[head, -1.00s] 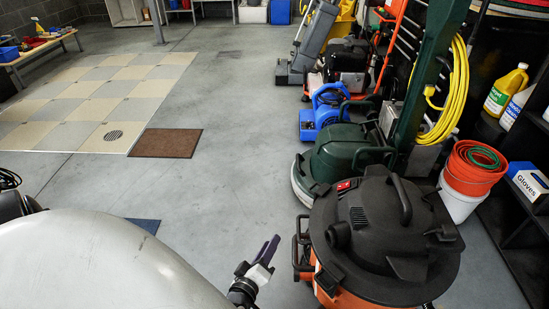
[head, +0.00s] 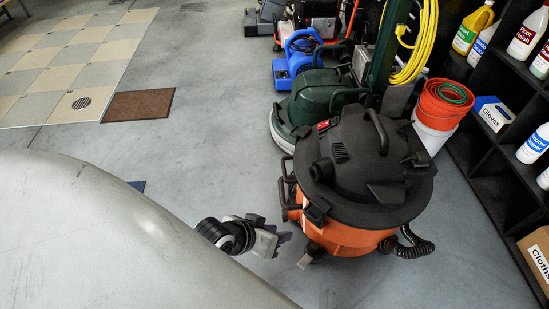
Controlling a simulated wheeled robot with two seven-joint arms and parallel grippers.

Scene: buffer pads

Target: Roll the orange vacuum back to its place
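The orange vacuum (head: 345,236) has a black lid with a carry handle and stands upright on the concrete floor, right of centre in the head view. A black hose curls out at its lower right, and a dark side handle (head: 287,187) sticks out at its left. My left gripper (head: 284,240) is just left of the vacuum's lower body, low and close to it. Its fingers point toward the vacuum and are partly blurred into shadow, so their gap and any contact cannot be made out. My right gripper is not in view.
A green floor machine (head: 312,100) and a blue blower (head: 294,62) stand behind the vacuum. Orange and white buckets (head: 441,105) and a black shelf (head: 480,160) with bottles are to the right. A brown mat (head: 139,105) lies at left. Floor between is clear.

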